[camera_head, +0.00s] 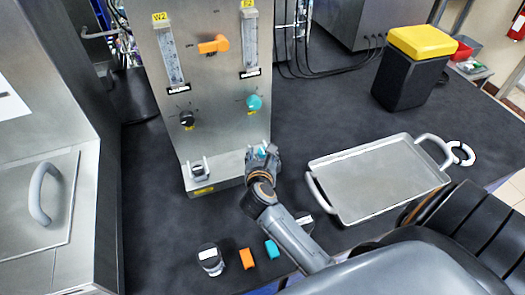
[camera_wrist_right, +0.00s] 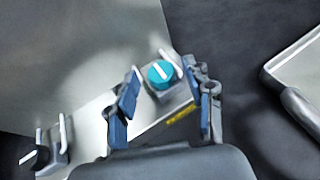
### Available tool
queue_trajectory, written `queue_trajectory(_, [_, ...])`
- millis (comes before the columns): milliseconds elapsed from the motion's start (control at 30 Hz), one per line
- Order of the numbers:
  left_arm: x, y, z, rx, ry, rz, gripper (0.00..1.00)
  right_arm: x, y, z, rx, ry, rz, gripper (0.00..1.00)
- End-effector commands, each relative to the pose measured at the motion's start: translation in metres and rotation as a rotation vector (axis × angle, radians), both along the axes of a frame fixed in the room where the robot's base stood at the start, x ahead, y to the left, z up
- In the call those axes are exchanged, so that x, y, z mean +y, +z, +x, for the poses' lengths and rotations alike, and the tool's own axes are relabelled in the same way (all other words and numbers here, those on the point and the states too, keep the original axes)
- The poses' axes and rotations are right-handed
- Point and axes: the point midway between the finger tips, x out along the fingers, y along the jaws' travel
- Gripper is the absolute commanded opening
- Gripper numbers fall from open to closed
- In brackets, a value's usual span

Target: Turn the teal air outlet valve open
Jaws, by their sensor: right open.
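A round teal valve knob with a white line (camera_wrist_right: 161,74) sits on a metal fitting on the panel's low ledge. In the head view a bit of this teal knob (camera_head: 262,152) shows at the fingers of my right gripper (camera_head: 262,158). In the right wrist view my right gripper (camera_wrist_right: 165,88) is open, its blue-padded fingers either side of the knob's fitting, with the knob just beyond the tips. Contact cannot be told. A second teal knob (camera_head: 254,102) is higher on the upright panel. My left gripper is not in view.
A black knob fitting (camera_head: 198,170) stands on the ledge at left. The metal panel (camera_head: 215,130) also carries an orange handle (camera_head: 213,44) and a black knob (camera_head: 187,118). A handled tray (camera_head: 375,180) lies to the right. Small orange (camera_head: 246,258) and teal (camera_head: 272,249) pieces lie in front.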

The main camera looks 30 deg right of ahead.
Motion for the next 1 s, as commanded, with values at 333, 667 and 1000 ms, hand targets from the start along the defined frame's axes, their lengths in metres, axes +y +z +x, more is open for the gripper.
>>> queue_trajectory(333, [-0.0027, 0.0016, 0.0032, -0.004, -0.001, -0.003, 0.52, -0.0053, -0.0034, 0.0064, 0.0, -0.001, 0.0, 0.52])
queue_trajectory(667, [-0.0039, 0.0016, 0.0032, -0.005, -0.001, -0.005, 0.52, -0.0049, -0.0033, 0.0061, 0.0, -0.001, 0.0, 0.0])
queue_trajectory(1000, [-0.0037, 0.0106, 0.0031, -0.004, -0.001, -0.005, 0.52, -0.006, -0.0014, 0.0049, 0.003, 0.039, -0.002, 0.0])
